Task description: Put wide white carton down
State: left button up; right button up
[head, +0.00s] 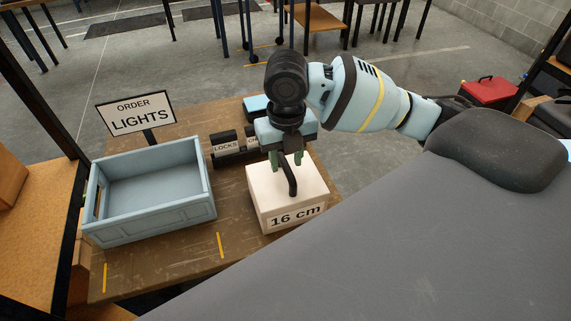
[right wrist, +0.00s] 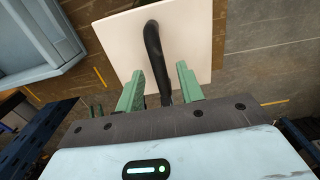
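The wide white carton (head: 287,196), marked "16 cm", appears to stand upright on the brown table (head: 180,254), to the right of the blue tote. Its black arched handle (head: 291,178) rises from the top. My right gripper (head: 286,160) is above the carton with its green fingers spread. In the right wrist view the fingers (right wrist: 158,82) stand on either side of the handle (right wrist: 156,58), with gaps showing, and the carton top (right wrist: 185,45) lies beyond them. My left gripper is not in view.
The empty blue tote (head: 150,225) stands on the left of the table, with an "ORDER LIGHTS" sign (head: 136,112) behind it. Dark bins (head: 225,146), one labelled "LOCKS", sit behind the carton. A red box (head: 490,91) is at the far right.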

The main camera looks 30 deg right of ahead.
notch_tip(320, 180, up, 9)
jog(key=shift+r, duration=0.15)
dwell(0.5)
